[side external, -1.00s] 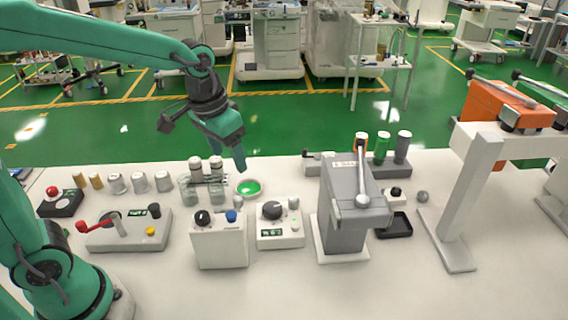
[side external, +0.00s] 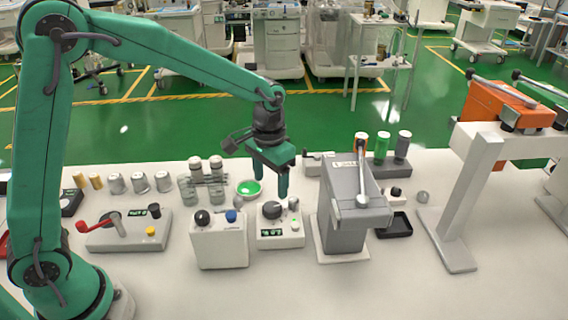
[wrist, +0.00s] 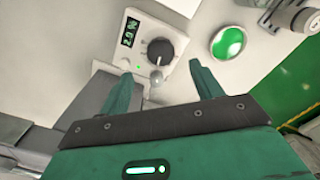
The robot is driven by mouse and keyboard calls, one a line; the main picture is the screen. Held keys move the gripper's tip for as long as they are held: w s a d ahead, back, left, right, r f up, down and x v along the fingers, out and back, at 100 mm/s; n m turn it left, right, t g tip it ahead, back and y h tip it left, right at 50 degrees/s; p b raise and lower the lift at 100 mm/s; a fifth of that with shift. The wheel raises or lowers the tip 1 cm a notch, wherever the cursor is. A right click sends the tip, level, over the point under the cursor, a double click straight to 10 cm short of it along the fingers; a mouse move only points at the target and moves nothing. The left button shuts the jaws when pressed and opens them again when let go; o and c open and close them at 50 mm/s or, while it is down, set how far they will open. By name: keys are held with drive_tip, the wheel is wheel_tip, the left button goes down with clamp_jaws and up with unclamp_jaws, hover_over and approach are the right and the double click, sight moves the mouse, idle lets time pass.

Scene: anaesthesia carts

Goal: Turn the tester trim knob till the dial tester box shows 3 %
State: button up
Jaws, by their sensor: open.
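The dial tester box (side external: 279,238) is a pale box on the bench with a large dark round knob (side external: 272,209) on top and a small green-lit display on its front. A small pale round knob (side external: 293,204) sits beside the dark one. The wrist view shows the dark knob (wrist: 160,50), the pale knob (wrist: 156,77) and the display (wrist: 131,31), which appears to read about 2.9 %. I cannot tell which knob is the trim knob. My gripper (side external: 271,184) is open and empty above the box. Its fingertips straddle the knobs in the wrist view (wrist: 160,66), apparently touching nothing.
A box with a black and a blue knob (side external: 219,246) stands close on the left. A tall grey lever unit (side external: 345,225) stands close on the right. The front bench is clear.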

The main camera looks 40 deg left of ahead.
sight(271, 207)
drive_tip(key=shift+f, duration=3.85)
drive_tip(key=shift+c, duration=0.3)
drive_tip(key=c, duration=0.9)
